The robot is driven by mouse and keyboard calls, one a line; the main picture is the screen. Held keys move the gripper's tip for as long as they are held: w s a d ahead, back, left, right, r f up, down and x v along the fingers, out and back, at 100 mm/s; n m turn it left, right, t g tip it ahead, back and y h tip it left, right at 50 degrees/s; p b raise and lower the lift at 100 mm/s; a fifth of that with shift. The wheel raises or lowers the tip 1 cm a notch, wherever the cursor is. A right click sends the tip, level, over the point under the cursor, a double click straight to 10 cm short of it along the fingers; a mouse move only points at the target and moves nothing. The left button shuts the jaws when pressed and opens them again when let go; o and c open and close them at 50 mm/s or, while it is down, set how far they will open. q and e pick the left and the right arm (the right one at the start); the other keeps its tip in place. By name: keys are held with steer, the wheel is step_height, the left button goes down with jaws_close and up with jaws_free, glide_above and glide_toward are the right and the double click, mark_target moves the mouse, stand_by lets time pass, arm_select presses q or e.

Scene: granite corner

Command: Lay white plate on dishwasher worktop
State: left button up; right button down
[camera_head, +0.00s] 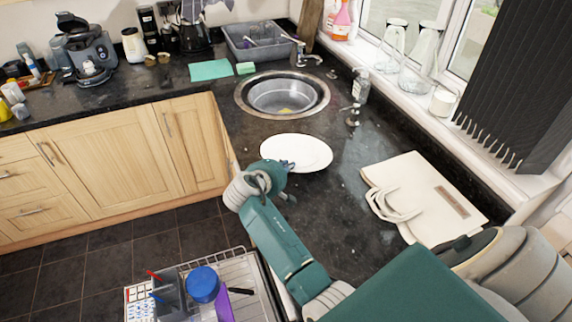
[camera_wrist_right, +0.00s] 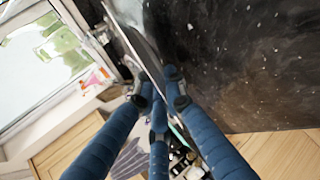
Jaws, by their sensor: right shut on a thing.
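The white plate (camera_head: 303,150) is round and appears over the dark speckled worktop (camera_head: 325,215), between the sink and the cream bag. I cannot tell whether its underside touches the surface. My right gripper (camera_head: 286,167) is shut on the plate's near left rim. In the right wrist view, the gripper's blue fingers (camera_wrist_right: 158,82) close around the plate (camera_wrist_right: 133,32), seen nearly edge-on and tilted in the picture, with the dark worktop (camera_wrist_right: 245,65) beside it. My left gripper is not in view.
The sink (camera_head: 282,95) and tap lie behind the plate. A cream bag (camera_head: 425,193) lies flat at right. A pulled-out dishwasher rack (camera_head: 238,275) with a blue cup (camera_head: 203,285) is below left. Glass jugs stand on the windowsill. The worktop around the plate is mostly clear.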

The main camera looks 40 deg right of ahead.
steer(key=shift+f, duration=0.25)
steer(key=c, duration=1.7)
jaws_free()
steer(key=shift+c, duration=0.2)
steer(key=o, duration=0.3)
steer(key=shift+f, duration=0.1)
steer(key=shift+o, duration=0.2)
steer(key=shift+s+a, duration=0.1)
